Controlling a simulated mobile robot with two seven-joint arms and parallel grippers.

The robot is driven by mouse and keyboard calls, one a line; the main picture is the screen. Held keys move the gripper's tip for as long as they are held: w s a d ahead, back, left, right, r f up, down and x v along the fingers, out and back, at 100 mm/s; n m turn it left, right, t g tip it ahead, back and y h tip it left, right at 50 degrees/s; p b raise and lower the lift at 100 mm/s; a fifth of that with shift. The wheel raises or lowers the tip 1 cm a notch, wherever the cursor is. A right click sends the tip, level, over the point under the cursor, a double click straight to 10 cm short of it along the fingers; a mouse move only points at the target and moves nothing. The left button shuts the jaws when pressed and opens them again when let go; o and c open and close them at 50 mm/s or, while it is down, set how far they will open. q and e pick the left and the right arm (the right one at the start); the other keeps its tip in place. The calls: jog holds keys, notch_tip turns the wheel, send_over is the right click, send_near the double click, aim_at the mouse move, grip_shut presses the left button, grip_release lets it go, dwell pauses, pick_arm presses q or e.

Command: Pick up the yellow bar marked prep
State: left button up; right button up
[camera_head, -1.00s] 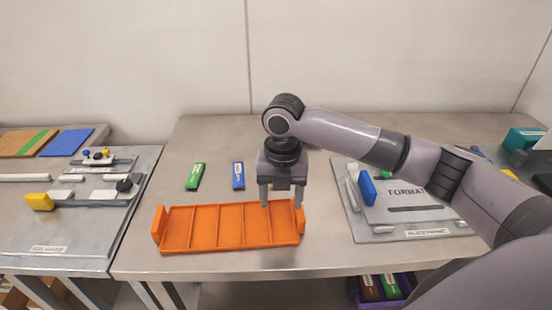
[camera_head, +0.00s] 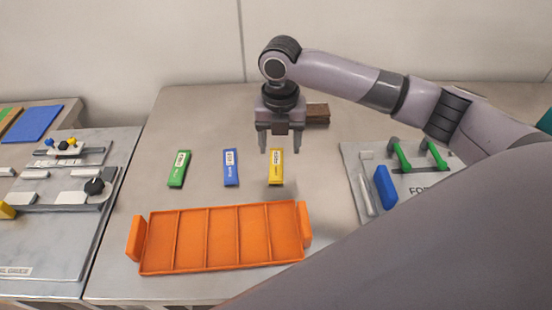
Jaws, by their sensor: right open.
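The yellow bar (camera_head: 276,173) lies flat on the table behind the orange tray, with a small white label near its far end; the label's print is too small to read. My right gripper (camera_head: 279,150) is open and empty, pointing down. Its two fingers show just over the far end of the bar, one to each side in the picture. I cannot tell how high above the bar they are. My left gripper is not in view.
A blue bar (camera_head: 231,170) and a green bar (camera_head: 178,171) lie to the left. The orange tray (camera_head: 219,238) has empty compartments. A brown block (camera_head: 317,114) sits behind my gripper. A fixture plate with a blue block (camera_head: 385,187) and green handles is at right.

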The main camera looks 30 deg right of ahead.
aim_at(276, 165)
jog(key=f, duration=0.5)
jog(key=shift+a+f, duration=0.3)
jog(key=shift+a, duration=0.1)
jog(key=c, duration=1.1)
jog(key=shift+r, duration=0.1)
notch_tip(276, 165, up, 20)
jog(key=shift+f+p, duration=0.1)
jog(key=shift+p, duration=0.3)
